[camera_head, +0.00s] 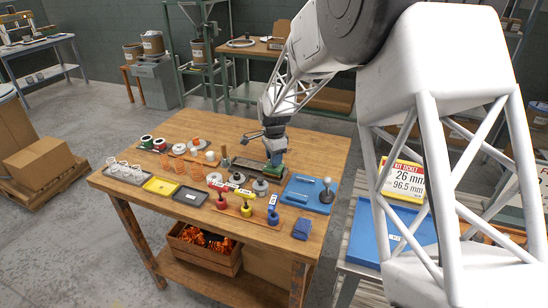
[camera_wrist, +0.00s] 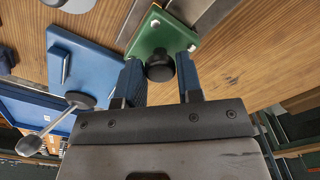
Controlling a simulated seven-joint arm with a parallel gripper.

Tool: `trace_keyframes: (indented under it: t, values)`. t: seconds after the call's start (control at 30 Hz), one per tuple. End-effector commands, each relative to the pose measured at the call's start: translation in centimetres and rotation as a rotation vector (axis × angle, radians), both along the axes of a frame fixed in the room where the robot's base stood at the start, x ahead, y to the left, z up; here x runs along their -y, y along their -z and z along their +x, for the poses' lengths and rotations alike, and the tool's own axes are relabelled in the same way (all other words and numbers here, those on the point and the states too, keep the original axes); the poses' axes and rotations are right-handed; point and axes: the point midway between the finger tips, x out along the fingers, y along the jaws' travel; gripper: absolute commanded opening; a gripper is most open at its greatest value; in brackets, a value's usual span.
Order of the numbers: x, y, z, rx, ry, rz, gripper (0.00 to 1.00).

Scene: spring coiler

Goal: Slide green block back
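The green block (camera_wrist: 165,32) carries a black round knob (camera_wrist: 160,66) and sits at the end of a grey metal rail (camera_wrist: 208,15). In the head view the green block (camera_head: 276,158) shows just below my gripper (camera_head: 275,150), on the right part of the bench. In the wrist view my gripper (camera_wrist: 160,72) has its two blue fingers on either side of the knob. The fingers are apart, with narrow gaps seeming to show beside the knob; contact is not clear. The lower part of the knob is hidden.
A blue plate with a grey ball-ended lever (camera_head: 327,190) lies close to the right of the block. Tools with red, yellow and blue handles stand in front on the wooden bench (camera_head: 330,145). Trays (camera_head: 160,185) and copper coils lie left. Bare wood lies behind the rail.

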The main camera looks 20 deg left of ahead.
Motion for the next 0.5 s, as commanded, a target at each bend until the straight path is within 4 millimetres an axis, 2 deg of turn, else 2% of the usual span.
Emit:
trace_keyframes:
  t: [0.03, 0.2, 0.37, 0.5]
  values:
    - [0.0, 0.0, 0.0, 0.0, 0.0, 0.0, 0.26]
    - [0.0, 0.0, 0.0, 0.0, 0.0, 0.0, 0.0]
    - [-0.1, 0.0, 0.0, 0.0, 0.0, 0.0, 0.0]
    - [-1.2, -0.1, 0.0, 0.001, -0.001, 0.001, 0.0]
